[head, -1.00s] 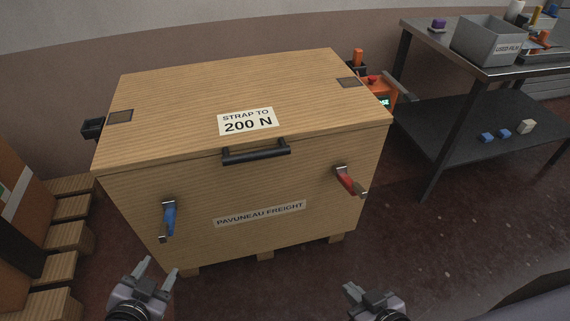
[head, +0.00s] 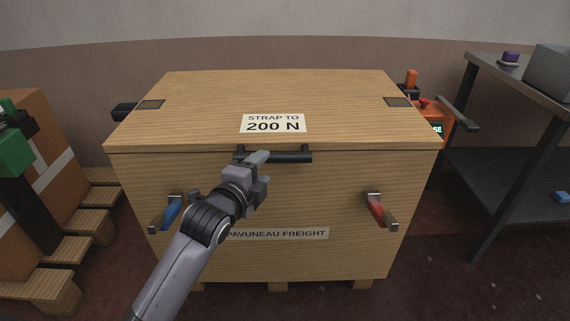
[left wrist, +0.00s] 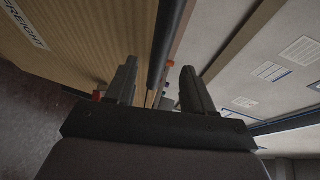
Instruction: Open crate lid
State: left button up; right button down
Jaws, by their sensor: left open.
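A large wooden crate (head: 290,260) stands in front of me. Its lid (head: 210,95) lies flat and closed. A black bar handle (head: 292,157) sits at the lid's front edge. My left gripper (head: 261,170) is open at the handle's left end and partly hides it. In the left wrist view, the handle bar (left wrist: 166,40) runs between the gripper's two spread fingers (left wrist: 158,82); I cannot tell whether they touch. A blue latch (head: 171,210) and a red latch (head: 377,209) are on the crate's front, left and right. My right gripper is out of view.
Wooden pallets (head: 50,288) with a brown box (head: 70,150) stand at the left. A dark metal table (head: 505,92) with a grey bin (head: 550,72) stands at the right. An orange device (head: 432,125) is behind the crate's right side.

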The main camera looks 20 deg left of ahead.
aim_at(270, 159)
pick_arm(q)
jog(key=shift+b+x, duration=0.9)
jog(key=shift+x, duration=2.35)
jog(key=shift+a, duration=0.1)
grip_shut()
jog(key=shift+r, duration=0.1)
